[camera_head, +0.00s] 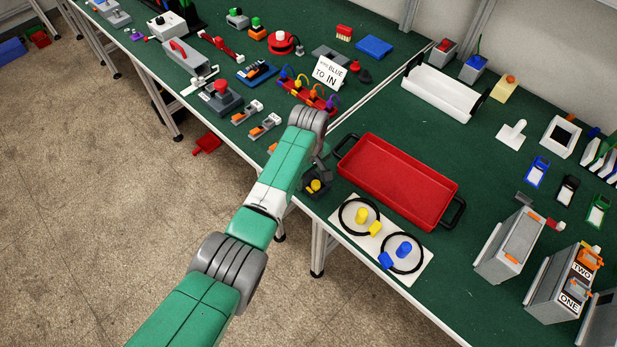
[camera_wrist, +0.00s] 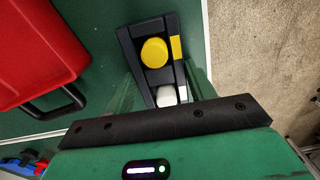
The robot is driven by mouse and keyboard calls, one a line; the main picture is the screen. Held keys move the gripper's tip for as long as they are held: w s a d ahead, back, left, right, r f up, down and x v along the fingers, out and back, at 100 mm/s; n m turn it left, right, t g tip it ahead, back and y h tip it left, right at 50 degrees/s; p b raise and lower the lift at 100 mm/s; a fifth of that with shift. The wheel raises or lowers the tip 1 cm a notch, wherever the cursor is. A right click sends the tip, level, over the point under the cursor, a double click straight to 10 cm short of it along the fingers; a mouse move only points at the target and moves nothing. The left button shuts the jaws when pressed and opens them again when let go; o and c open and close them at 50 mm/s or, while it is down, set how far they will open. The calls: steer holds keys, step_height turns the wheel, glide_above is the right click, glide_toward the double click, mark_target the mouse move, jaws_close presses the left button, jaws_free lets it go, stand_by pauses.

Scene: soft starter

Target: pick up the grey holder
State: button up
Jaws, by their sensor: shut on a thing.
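The grey holder (camera_head: 308,193) is a dark grey open block near the front edge of the green table, left of the red tray. It also shows in the wrist view (camera_wrist: 155,77), with a round yellow knob (camera_wrist: 154,52), a small yellow patch and a white piece in it. My gripper (camera_wrist: 160,72) is shut on the holder, one finger along each side. In the head view, my gripper (camera_head: 319,170) is over the holder and partly hidden by my wrist. Whether the holder touches the table is unclear.
The red tray (camera_head: 352,160) with black handles stands close on the right. A white board (camera_head: 341,224) with black rings and yellow and blue pieces lies in front of it. Orange-and-grey clips (camera_head: 264,126) lie to the left. The table edge is very near.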

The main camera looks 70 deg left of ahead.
mark_target(309, 178)
steer(key=shift+r, duration=0.15)
steer(key=shift+r+p, duration=0.6)
steer(key=shift+r, duration=0.85)
steer(key=shift+d+r, duration=0.1)
steer(key=shift+r, duration=0.25)
steer(key=s+d+r+p, duration=0.1)
steer(key=s+d+p, duration=0.3)
steer(key=s+d, duration=0.7)
steer(key=shift+d, duration=0.2)
steer(key=shift+r, duration=0.1)
